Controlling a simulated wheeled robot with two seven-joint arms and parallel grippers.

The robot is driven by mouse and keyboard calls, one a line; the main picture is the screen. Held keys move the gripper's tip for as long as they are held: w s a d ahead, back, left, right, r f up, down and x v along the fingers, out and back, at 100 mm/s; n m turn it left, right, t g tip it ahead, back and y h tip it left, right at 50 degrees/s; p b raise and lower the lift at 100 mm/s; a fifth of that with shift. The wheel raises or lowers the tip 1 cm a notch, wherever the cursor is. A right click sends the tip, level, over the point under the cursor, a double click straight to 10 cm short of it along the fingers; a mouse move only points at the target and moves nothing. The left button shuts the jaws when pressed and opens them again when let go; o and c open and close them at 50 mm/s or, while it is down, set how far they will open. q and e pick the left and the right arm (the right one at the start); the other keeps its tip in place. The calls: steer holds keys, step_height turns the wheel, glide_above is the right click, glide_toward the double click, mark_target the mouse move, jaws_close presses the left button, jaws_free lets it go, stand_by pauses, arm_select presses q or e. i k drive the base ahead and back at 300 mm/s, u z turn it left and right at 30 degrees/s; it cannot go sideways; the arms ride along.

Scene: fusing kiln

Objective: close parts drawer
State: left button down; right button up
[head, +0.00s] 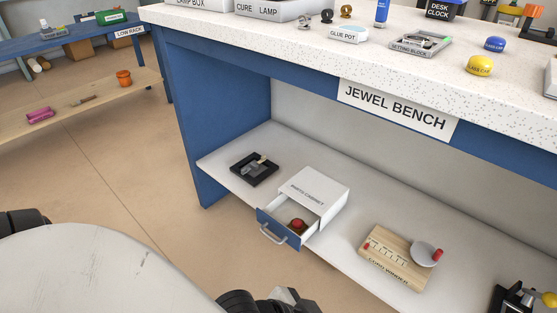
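The parts cabinet (318,187) is a small white box labelled "PARTS CABINET" on the lower shelf of the jewel bench. Its drawer (280,228) is pulled out toward the front left, with a blue front and a grey bar handle (272,236). A round red item (297,225) on a dark base lies inside the open drawer. Nothing touches the handle. Dark parts of my arms show at the left edge and bottom, but neither gripper's fingers can be made out.
On the shelf (345,235), a black tray (254,168) sits left of the cabinet and a wooden board (393,258) sits right. A black item with yellow (525,298) is at the lower right. The benchtop (290,48) overhangs the shelf. Floor (160,200) in front is clear.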

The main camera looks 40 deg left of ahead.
mark_target(278, 214)
steer(key=k, duration=0.55)
steer(key=u, duration=0.7)
steer(key=i, duration=0.5)
